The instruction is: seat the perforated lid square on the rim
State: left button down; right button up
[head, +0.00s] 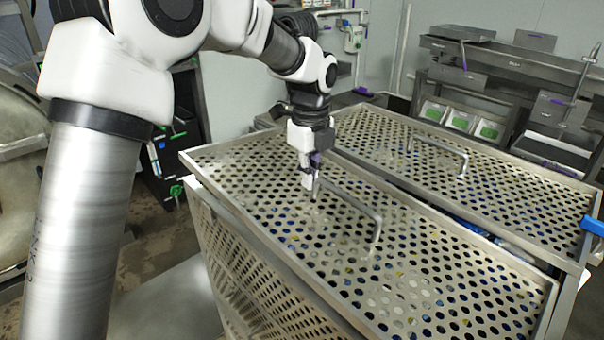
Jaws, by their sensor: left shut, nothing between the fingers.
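A perforated steel lid (270,228) with a bent-rod handle (352,203) lies over the near perforated basket (235,262). Along its left edge, a strip of the basket's rim shows below the lid, and I cannot tell whether it sits flush there. The far right corner of the basket is partly hidden. My left gripper (310,184) points down at the far left end of the handle. It is shut and empty, close beside the handle; I cannot tell whether it touches. My right gripper is not in view.
A second perforated panel with its own handle (440,152) lies right behind the near lid, with blue items showing in the gap between them. A blue part (592,225) juts in at the right edge. Steel shelving with white-and-green bins (460,121) stands behind.

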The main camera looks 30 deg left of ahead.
pick_arm(q)
jog(key=shift+s+d+f, duration=0.25)
jog(key=shift+d, duration=0.05)
jog(key=shift+a+f, duration=0.1)
jog(key=shift+a, duration=0.05)
